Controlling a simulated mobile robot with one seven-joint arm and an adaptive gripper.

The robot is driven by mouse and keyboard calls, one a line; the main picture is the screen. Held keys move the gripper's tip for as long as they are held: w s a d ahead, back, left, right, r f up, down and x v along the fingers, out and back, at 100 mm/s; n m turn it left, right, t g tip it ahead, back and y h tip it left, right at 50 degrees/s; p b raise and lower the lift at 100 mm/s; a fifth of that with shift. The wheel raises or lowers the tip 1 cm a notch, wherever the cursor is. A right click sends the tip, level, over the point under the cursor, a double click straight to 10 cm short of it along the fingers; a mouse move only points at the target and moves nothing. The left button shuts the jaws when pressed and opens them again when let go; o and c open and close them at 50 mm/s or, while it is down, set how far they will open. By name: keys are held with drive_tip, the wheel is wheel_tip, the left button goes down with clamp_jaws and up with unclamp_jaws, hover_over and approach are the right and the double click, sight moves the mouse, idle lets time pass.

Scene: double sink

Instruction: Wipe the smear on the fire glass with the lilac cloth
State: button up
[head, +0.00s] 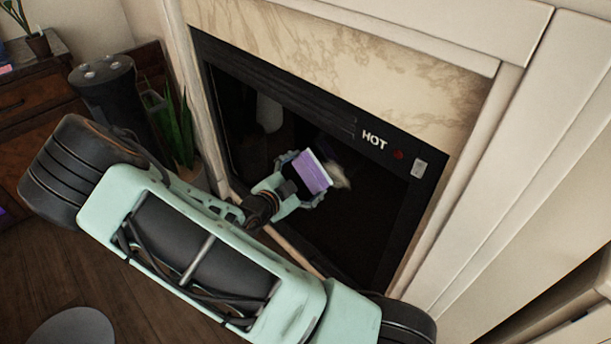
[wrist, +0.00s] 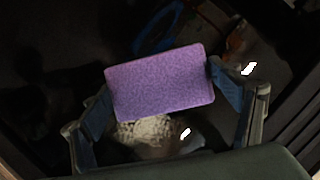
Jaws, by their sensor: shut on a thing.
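The lilac cloth (head: 307,170) is a flat, block-like pad held between the fingers of my gripper (head: 304,180), in front of the fire glass (head: 365,225). In the wrist view the cloth (wrist: 160,82) spans the gap between the two blue-tipped fingers of my gripper (wrist: 162,92). The smear (head: 341,178) is a pale patch on the dark glass, just right of the cloth. In the wrist view the smear (wrist: 148,133) shows below the cloth, which may cover part of it. I cannot tell whether the cloth touches the glass.
A black frame marked HOT (head: 374,139) surrounds the glass, with a red dot and a pale switch (head: 419,167) on it. A pale stone surround (head: 340,50) borders it. A plant (head: 181,130) and a dark cylinder (head: 104,90) stand to the left, by a wooden cabinet (head: 30,90).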

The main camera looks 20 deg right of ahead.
drive_tip(key=shift+w+d, duration=0.2)
drive_tip(key=shift+d, duration=0.3)
